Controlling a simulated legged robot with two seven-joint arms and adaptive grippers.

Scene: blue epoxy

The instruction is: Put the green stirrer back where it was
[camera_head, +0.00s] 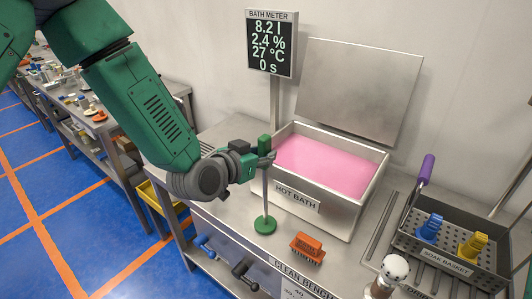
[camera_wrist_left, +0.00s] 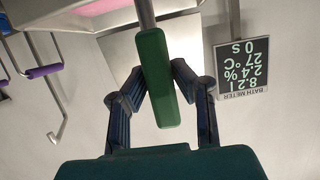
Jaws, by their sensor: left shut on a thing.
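The green stirrer has a green handle (camera_head: 264,145), a thin metal shaft and a round green disc (camera_head: 264,225) at its lower end. My left gripper (camera_head: 266,158) is shut on the handle, and the stirrer hangs upright just left of the hot bath's front corner. The disc shows over the bench top; I cannot tell whether it touches it. In the left wrist view the handle (camera_wrist_left: 158,90) sits between the two dark fingers. The hot bath (camera_head: 322,215) is a steel tank of pink liquid with its lid raised behind. My right gripper is not in view.
An orange brush (camera_head: 308,247) lies in front of the bath. The soak basket (camera_head: 445,256), at right, holds a blue and a yellow item; a purple-handled tool (camera_head: 426,170) leans there. The bath meter (camera_head: 271,43) stands behind, reading 8.2 l, 2.4 %, 27 °C, 0 s.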

